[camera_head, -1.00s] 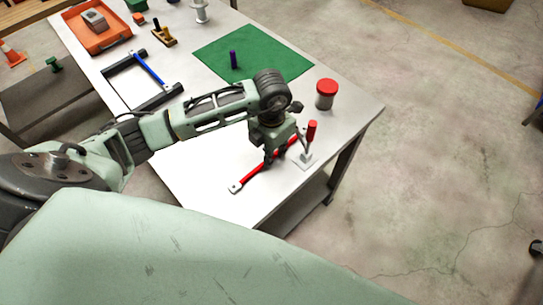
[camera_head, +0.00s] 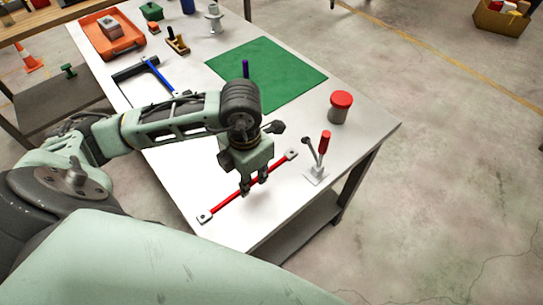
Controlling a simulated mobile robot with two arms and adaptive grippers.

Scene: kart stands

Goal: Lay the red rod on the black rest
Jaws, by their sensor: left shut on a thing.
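The red rod (camera_head: 232,197) has pale square ends and lies slantwise over the front part of the white table. My left gripper (camera_head: 256,189) points down and is shut on the red rod near its middle. I cannot tell for sure how high the rod is above the table top. The black rest (camera_head: 134,70) is a dark frame at the left side of the table, partly hidden behind my left arm. A blue rod (camera_head: 158,75) lies at its right side. My right gripper is not in view.
A lever with a red handle (camera_head: 324,142) stands right of the rod. A red-lidded jar (camera_head: 340,106) is near the right edge. A green mat (camera_head: 285,75) with a purple peg (camera_head: 245,68) lies behind my arm. An orange tray (camera_head: 92,42) is at the far left.

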